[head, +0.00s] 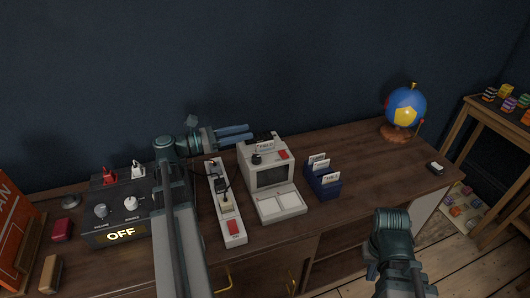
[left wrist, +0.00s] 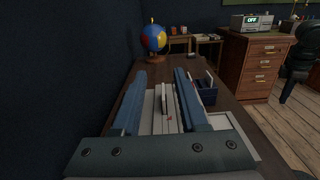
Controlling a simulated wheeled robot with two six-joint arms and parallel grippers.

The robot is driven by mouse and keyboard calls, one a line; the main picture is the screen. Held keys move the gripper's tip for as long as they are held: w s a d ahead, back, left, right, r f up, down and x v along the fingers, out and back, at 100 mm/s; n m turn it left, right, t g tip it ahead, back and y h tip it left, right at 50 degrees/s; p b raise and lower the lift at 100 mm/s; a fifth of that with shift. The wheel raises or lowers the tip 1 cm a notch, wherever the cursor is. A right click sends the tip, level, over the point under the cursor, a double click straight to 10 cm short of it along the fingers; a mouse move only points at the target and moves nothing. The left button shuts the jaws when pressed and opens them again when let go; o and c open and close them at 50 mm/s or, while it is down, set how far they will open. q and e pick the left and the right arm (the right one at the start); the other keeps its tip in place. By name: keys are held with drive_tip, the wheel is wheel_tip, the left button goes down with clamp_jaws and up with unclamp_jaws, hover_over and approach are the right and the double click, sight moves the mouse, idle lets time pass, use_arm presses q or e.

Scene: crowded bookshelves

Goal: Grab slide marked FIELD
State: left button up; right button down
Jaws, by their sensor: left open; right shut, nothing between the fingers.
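A pale slide (head: 265,147) with a small printed label stands in the top of a grey desktop viewer (head: 270,175); the label looks like FIELD, but it is blurred. My left gripper (head: 250,132) is open and empty, pointing right, just above and left of that slide. In the left wrist view, the slide (left wrist: 168,97) shows nearly edge-on between the two blue fingers, without visible contact. More labelled slides stand in a dark blue holder (head: 324,187) right of the viewer; their print is too small to read surely. My right arm shows at the lower right, its fingertips out of frame.
A power strip (head: 235,228) and a black box reading OFF (head: 120,235) lie left of the viewer. A globe (head: 405,108) stands at the desk's far right. The desk between holder and globe is mostly clear. A dark wall rises behind.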

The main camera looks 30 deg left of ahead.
sight(256, 148)
use_arm(q)
wheel_tip(256, 148, down, 8)
drive_tip(key=b, duration=0.6)
drive_tip(key=shift+r+b, duration=0.2)
drive_tip(key=shift+b, duration=0.2)
drive_tip(key=shift+x, duration=1.05)
drive_tip(key=shift+r+x, duration=0.1)
drive_tip(key=shift+x, duration=1.25)
drive_tip(key=shift+r+x, duration=0.15)
drive_tip(key=shift+x, duration=1.25)
clamp_jaws()
